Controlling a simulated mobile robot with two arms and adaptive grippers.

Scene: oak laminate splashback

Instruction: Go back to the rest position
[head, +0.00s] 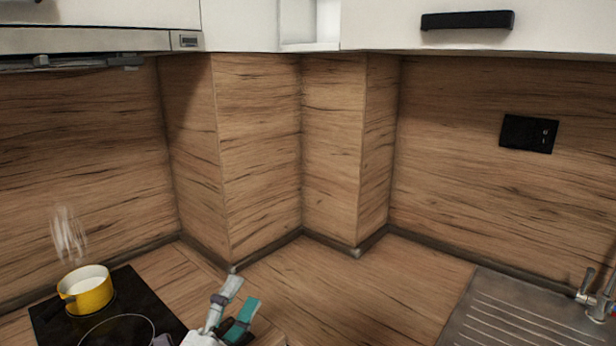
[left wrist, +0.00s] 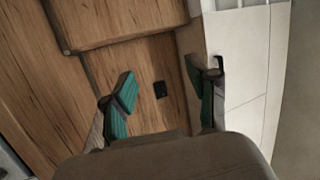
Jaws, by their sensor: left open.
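My left gripper (head: 236,305) shows at the bottom of the head view, over the counter's front part just right of the hob. Its teal-padded fingers point up and stand apart with nothing between them. The left wrist view also shows the left gripper (left wrist: 158,98) open and empty, with the wood splashback and white cupboard fronts beyond it. My right gripper is in neither view.
A yellow pot (head: 88,292) with white contents stands steaming on the black hob (head: 45,325) at left. A metal sink drainer (head: 500,315) and tap (head: 590,290) are at right. A black socket (head: 528,133) is on the splashback. The wooden counter (head: 350,290) between is clear.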

